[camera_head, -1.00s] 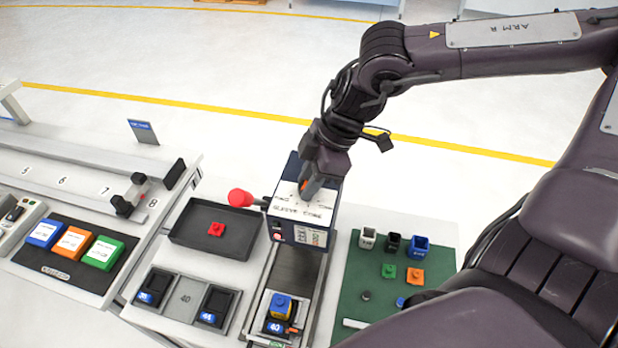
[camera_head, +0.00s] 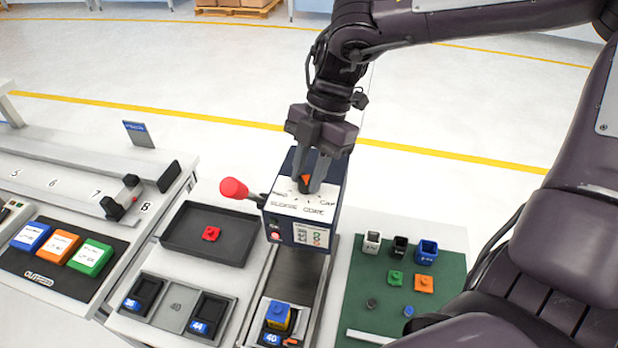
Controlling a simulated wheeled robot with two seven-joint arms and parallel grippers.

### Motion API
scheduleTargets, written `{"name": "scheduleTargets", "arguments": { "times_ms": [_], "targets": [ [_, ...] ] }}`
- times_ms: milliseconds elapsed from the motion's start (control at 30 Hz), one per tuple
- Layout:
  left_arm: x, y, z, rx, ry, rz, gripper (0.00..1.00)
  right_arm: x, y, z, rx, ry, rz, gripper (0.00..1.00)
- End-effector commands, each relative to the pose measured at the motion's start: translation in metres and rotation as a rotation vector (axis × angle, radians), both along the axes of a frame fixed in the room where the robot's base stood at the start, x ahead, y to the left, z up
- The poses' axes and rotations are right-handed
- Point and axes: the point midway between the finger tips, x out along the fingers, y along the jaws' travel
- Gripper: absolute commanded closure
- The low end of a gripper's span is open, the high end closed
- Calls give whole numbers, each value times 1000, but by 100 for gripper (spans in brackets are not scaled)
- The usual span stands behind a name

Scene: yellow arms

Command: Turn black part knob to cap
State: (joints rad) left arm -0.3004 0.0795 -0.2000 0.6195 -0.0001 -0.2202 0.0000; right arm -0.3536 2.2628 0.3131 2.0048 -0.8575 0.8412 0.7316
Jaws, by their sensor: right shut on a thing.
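The machine box (camera_head: 298,235) is dark blue with a white top plate that carries printed labels, among them "CORE" and "CAP". The knob (camera_head: 306,180) on its top shows only as an orange-red bit between my fingers; the rest is hidden. My right gripper (camera_head: 308,186) comes down from above and is shut on the knob. My left gripper is not in view.
A red-balled lever (camera_head: 233,189) sticks out left of the box. A black tray (camera_head: 208,234) with a red piece is left. A green mat (camera_head: 395,290) with several small parts is right. A carrier (camera_head: 273,325) with a blue-topped part sits in front.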

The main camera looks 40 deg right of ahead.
Motion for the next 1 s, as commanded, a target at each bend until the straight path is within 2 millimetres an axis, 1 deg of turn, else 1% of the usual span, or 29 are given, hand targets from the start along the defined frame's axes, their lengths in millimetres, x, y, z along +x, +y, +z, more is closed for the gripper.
{"name": "scheduleTargets", "arguments": {
  "times_ms": [33, 200, 433, 700, 1000],
  "targets": [
    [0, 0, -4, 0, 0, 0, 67, 2, 0, -1, -4, -1, 43, 96],
    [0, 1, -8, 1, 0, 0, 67, 3, 0, 0, -5, -2, 205, 96],
    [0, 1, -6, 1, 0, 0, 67, 3, 1, 2, -4, 0, 423, 96],
    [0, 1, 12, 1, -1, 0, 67, 4, 2, 5, -1, -1, 647, 96],
    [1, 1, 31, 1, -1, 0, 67, 5, 3, 4, 0, -3, 810, 96]
  ]
}}
